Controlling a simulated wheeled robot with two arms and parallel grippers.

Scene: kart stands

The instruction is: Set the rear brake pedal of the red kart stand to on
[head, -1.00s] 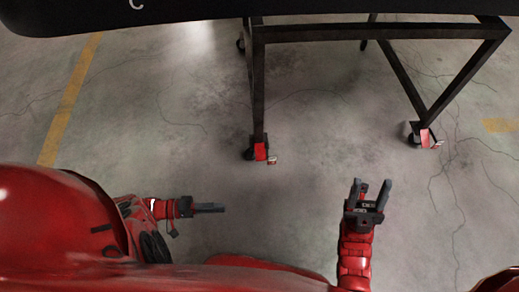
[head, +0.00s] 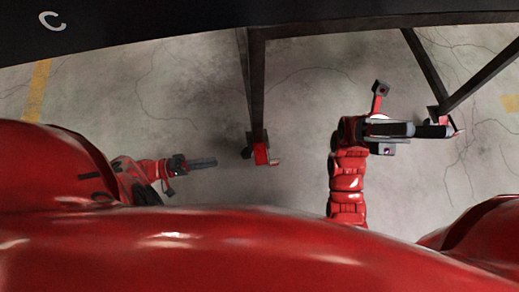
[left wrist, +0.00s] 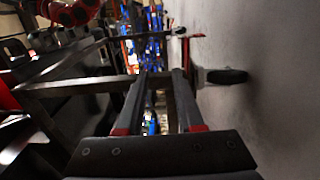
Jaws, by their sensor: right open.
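The kart stand's dark frame (head: 257,85) spans the top of the head view. One caster with a red pedal (head: 261,154) is at the foot of its left leg. Another red pedal (head: 434,111) is at the right leg's foot, partly hidden by my right gripper. My right gripper (head: 446,131) is open and points right, its tips over or beside that pedal; I cannot tell if they touch. My left gripper (head: 214,161) is low over the floor, left of the left caster and apart from it. In the left wrist view its fingers (left wrist: 160,74) are open and empty.
A dark panel (head: 130,25) with a white letter C overhangs the top. The floor (head: 190,95) between the casters and to the left is clear. A caster wheel (left wrist: 227,76) shows beyond my left fingers in the left wrist view.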

